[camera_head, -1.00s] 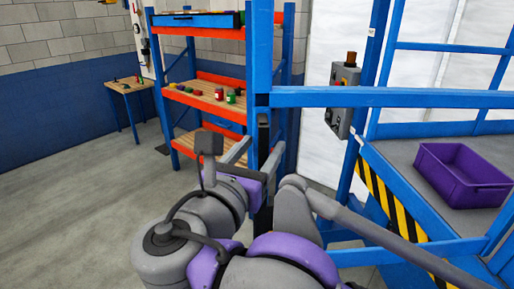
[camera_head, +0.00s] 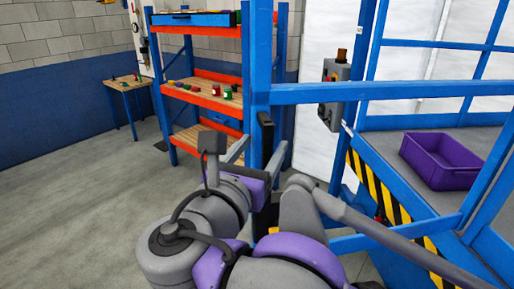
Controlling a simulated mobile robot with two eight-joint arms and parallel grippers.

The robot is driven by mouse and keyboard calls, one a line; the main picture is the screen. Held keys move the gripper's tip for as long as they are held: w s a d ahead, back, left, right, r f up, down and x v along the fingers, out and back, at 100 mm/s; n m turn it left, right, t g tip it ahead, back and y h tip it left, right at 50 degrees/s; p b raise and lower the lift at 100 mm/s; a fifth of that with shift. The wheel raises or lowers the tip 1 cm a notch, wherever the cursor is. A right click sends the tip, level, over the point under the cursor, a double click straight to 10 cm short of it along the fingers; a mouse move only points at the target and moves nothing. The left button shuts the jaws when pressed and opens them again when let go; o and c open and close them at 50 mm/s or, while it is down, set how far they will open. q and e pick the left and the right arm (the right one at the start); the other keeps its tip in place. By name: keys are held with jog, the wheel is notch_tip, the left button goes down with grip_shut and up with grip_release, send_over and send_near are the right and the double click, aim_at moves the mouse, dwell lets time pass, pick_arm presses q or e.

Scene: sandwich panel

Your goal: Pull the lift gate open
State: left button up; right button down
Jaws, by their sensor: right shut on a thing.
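The lift gate is a blue frame with an upright post (camera_head: 260,60) and a top rail (camera_head: 410,90) running right in front of the lift platform. A black handle (camera_head: 265,132) is on the post. My right gripper (camera_head: 257,158) is at the post, just below the visible part of the handle. Its fingers are on either side of the post area, shut on the gate handle. The exact contact is partly hidden by the gripper and my arm. My left gripper is not in view.
The lift platform (camera_head: 400,148) carries a purple bin (camera_head: 440,160) and has a black-and-yellow striped edge (camera_head: 380,195). A grey control box (camera_head: 333,95) stands behind the gate. An orange-and-blue shelf (camera_head: 205,95) is behind left. The floor at left is clear.

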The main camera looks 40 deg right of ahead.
jog(key=shift+s+d, duration=0.15)
jog(key=c, duration=0.7)
grip_release()
jog(key=shift+c, duration=0.5)
